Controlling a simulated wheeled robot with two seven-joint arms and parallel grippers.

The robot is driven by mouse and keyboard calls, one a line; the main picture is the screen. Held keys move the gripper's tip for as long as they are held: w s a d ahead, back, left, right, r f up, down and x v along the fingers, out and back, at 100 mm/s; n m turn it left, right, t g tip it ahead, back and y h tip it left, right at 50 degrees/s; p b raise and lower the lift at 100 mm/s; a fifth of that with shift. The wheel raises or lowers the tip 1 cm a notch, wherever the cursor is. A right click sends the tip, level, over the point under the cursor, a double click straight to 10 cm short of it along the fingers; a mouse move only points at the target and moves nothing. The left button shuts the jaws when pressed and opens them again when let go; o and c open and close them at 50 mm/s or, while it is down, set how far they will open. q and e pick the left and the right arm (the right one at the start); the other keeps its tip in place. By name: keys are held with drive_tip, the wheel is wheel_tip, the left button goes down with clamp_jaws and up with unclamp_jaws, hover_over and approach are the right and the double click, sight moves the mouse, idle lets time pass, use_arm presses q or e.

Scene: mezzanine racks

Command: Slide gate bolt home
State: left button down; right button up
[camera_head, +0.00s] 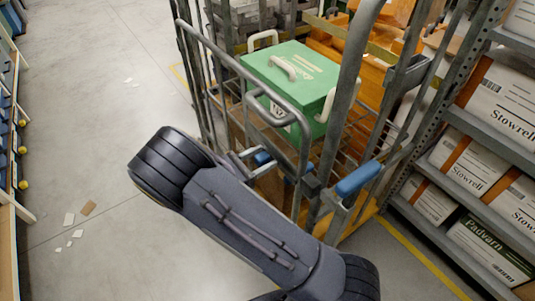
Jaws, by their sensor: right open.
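A grey metal roll cage stands right of centre, with a tubular gate frame (245,70) at its front left. A blue-gripped handle (358,180) sticks out from the cage's front upright. I cannot tell which blue part belongs to the bolt, or how far the bolt is in. My right arm comes up from the bottom and bends at its dark elbow. My right gripper (246,162) is open beside the second blue part, partly hidden behind my arm; contact cannot be told. My left gripper is out of view.
A green case (290,78) with white handles sits in the cage. A shelf rack (460,125) with labelled boxes stands close on the right. The grey floor (90,110) at left is mostly clear, with paper scraps (75,233). Another rack edges the far left.

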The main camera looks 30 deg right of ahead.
drive_tip(key=shift+d, duration=1.05)
drive_tip(key=shift+c, duration=0.4)
